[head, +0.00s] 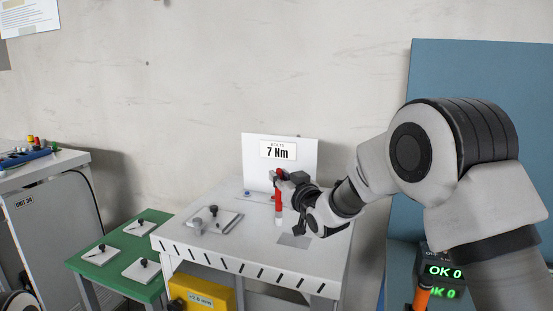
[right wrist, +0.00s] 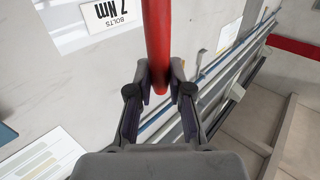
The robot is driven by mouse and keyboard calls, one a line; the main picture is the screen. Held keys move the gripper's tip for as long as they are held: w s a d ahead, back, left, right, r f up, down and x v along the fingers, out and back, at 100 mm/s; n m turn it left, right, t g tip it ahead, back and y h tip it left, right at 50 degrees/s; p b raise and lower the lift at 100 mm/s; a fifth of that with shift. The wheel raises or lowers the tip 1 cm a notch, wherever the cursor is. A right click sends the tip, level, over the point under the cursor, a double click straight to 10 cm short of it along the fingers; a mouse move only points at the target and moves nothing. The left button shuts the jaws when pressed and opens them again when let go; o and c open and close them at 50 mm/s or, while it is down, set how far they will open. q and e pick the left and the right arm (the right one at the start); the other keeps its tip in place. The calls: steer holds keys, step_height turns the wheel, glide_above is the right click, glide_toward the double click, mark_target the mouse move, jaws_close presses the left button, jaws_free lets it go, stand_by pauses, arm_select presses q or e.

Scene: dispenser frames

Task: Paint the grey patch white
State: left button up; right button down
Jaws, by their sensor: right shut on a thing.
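The grey patch (head: 295,241) is a flat, darker square on the white table top near its right side. My right gripper (head: 279,181) is shut on an upright red tool (head: 278,203) with a white lower end. The tool stands just behind and left of the patch in the picture; I cannot tell whether its white end touches the table. In the right wrist view the red tool (right wrist: 157,45) sits between the two fingers (right wrist: 159,85). The patch is not clear in that view. My left gripper is not in view.
The white table (head: 195,246) carries a tray with grey knobs (head: 214,220) and a "7 Nm" sign board (head: 280,152). A green table (head: 118,243) with several white plates stands left. A yellow box (head: 202,293) is below. An "OK 0" display (head: 443,271) stands right.

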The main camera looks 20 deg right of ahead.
mark_target(279, 169)
steer(key=shift+s+d+r, duration=0.1)
steer(key=shift+r, duration=0.55)
steer(key=shift+w+a+r+p, duration=0.15)
steer(key=shift+r+p, duration=0.4)
steer(key=shift+r, duration=0.1)
steer(key=shift+w+a+r+p, duration=0.1)
steer(key=shift+r+p, duration=0.4)
steer(key=shift+r, duration=0.15)
steer(key=shift+s+d+r, duration=0.15)
steer(key=shift+s+r, duration=0.05)
steer(key=shift+r, duration=0.15)
steer(key=shift+w+f, duration=0.1)
steer(key=shift+w, duration=0.05)
